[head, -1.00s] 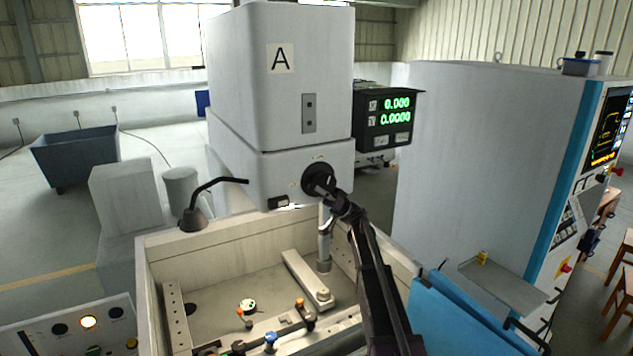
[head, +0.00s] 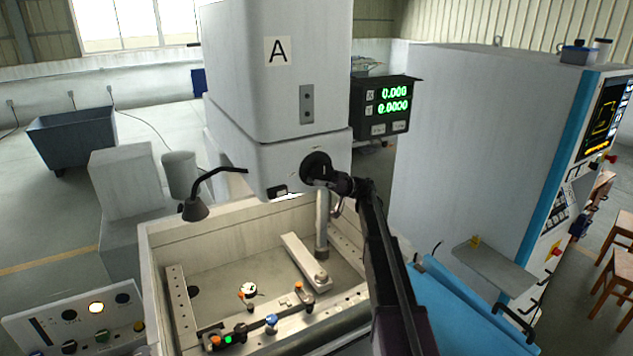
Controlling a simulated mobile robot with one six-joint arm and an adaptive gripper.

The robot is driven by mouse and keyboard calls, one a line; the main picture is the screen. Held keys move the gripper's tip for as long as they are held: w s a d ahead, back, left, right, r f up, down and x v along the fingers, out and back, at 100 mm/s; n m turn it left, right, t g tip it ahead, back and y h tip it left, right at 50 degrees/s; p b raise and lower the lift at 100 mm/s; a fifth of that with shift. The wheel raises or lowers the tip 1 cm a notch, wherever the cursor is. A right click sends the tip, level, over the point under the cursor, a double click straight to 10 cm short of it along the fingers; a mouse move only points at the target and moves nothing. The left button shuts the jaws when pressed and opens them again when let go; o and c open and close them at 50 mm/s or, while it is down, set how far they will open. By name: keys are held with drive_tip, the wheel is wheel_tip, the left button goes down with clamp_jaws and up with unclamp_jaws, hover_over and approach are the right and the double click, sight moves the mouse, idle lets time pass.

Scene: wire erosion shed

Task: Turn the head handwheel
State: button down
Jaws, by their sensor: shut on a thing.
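The head handwheel (head: 313,167) is a small black round wheel on the front of the white machine head (head: 278,80) marked A. My gripper (head: 328,175) is at the wheel, shut on it, with my dark arm reaching up from the lower right. The gripper and wrist cover the right part of the wheel, so the grip itself is hard to see. The readout (head: 387,107) to the right of the head shows 0.000 and 0.0000 in green.
Below the head is an open work tank (head: 215,237) with clamps and small fittings inside. A bent lamp (head: 196,207) stands at its back left rim. A tall grey cabinet (head: 480,150) and a blue panel (head: 465,310) are on the right. A control panel (head: 75,320) is lower left.

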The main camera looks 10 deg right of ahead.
drive_tip(key=c, duration=0.6)
unclamp_jaws()
drive_tip(key=shift+a+f+y+b, duration=0.1)
drive_tip(key=shift+y+b, duration=0.4)
drive_tip(key=shift+b, duration=0.4)
